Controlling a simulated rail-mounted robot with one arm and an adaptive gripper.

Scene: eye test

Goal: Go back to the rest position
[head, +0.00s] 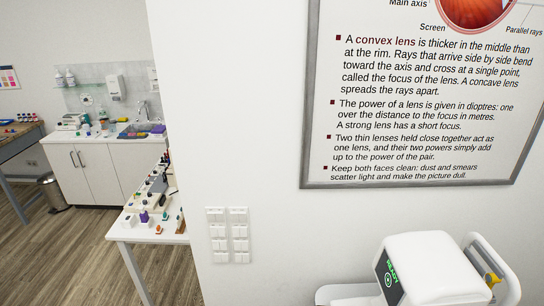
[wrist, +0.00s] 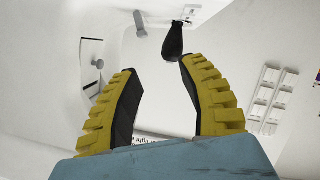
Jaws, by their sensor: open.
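My gripper (wrist: 160,68) shows in the wrist view with its two yellow, ribbed, black-padded fingers spread apart. Nothing is held between the pads. A dark, rounded, pear-shaped object (wrist: 173,42) shows just beyond the fingertips, close to the right one in the picture. I cannot tell whether it touches that finger or how far off it is. My gripper is not seen in the head view.
A text poster (head: 420,100) hangs on the white wall above switch plates (head: 228,236). A white housing (head: 432,262) with a READY screen is at lower right; I cannot tell if it is mine. A cluttered white table (head: 125,232) and sink counter (head: 88,165) stand left. Wooden floor (head: 65,250) looks clear.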

